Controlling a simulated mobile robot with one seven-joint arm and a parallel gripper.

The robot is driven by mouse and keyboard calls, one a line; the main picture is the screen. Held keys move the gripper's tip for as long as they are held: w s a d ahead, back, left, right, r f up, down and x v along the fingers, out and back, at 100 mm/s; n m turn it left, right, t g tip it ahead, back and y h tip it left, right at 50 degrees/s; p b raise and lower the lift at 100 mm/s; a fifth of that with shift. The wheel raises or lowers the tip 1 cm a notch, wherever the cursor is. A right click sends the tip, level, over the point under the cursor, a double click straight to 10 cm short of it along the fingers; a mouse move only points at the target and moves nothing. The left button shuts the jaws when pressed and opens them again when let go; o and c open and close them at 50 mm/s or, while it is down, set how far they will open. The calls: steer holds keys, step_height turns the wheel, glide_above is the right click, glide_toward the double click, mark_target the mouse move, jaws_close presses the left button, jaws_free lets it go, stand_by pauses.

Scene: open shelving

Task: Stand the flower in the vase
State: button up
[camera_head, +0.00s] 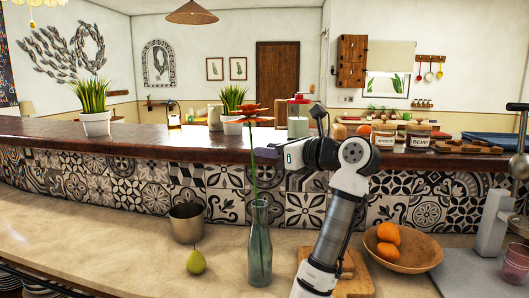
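The flower (250,113) has flat red petals and a long thin green stem, and it stands nearly upright above the vase. The clear glass vase (259,250) stands on the lower counter. The stem runs down to the vase's mouth, and its lower part shows within the vase's outline, apparently inside the neck. My gripper (257,153) comes in from the right at the upper part of the stem, below the petals. Its dark fingers look shut on the stem, though they are small here. My arm rises to the right of the vase.
A green pear (196,262) and a metal cup (186,222) stand left of the vase. A wooden board (357,283) and a wooden bowl (418,256) with oranges (387,250) lie to the right. The raised tiled bar (140,190) runs behind. The counter's left side is clear.

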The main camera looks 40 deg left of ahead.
steer(key=d+r+b, duration=0.1)
steer(key=d+b, duration=0.1)
steer(key=d, duration=0.9)
steer(key=shift+s+d, duration=0.25)
steer(key=shift+r, duration=0.1)
